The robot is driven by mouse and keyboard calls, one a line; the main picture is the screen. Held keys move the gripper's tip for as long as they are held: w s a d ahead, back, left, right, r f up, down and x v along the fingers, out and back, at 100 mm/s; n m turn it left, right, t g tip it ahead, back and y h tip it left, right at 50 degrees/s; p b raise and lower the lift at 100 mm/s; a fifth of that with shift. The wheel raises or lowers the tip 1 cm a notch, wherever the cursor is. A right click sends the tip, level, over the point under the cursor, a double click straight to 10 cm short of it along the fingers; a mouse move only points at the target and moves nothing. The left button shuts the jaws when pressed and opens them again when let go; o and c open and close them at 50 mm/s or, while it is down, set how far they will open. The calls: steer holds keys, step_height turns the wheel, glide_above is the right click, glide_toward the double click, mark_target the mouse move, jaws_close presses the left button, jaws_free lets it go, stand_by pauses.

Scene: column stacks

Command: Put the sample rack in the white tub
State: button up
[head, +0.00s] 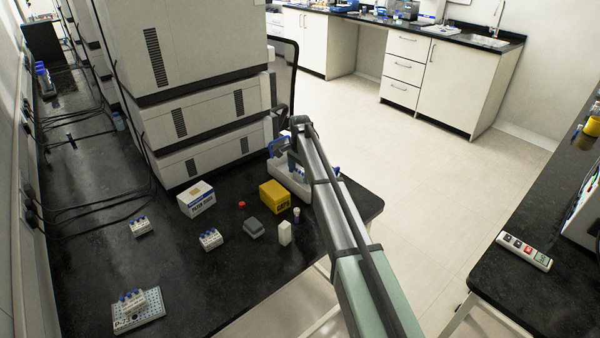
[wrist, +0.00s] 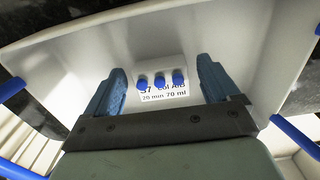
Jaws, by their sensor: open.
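The white tub (head: 290,182) stands near the back right of the black bench in the head view, partly hidden by my arm. Its pale inner walls (wrist: 60,60) and blue handles fill much of the wrist view. A small white sample rack (wrist: 175,69) with blue-capped vials and a printed label is inside the tub. My gripper (wrist: 161,82) reaches into the tub with its blue fingers open, one on each side of the rack. Gaps show between the fingers and the rack. In the head view my gripper (head: 293,166) is mostly hidden at the tub.
Similar racks stand on the bench (head: 140,226), (head: 210,239), and another sits on a perforated plate (head: 150,308). A yellow box (head: 274,195), white box (head: 197,199), grey block (head: 254,228) and small bottle (head: 285,233) are near the tub. Stacked instruments (head: 190,90) rise behind.

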mark_target(300, 171)
step_height(300, 171, up, 12)
steer(key=shift+r, duration=0.15)
stand_by(0.5)
stand_by(0.4)
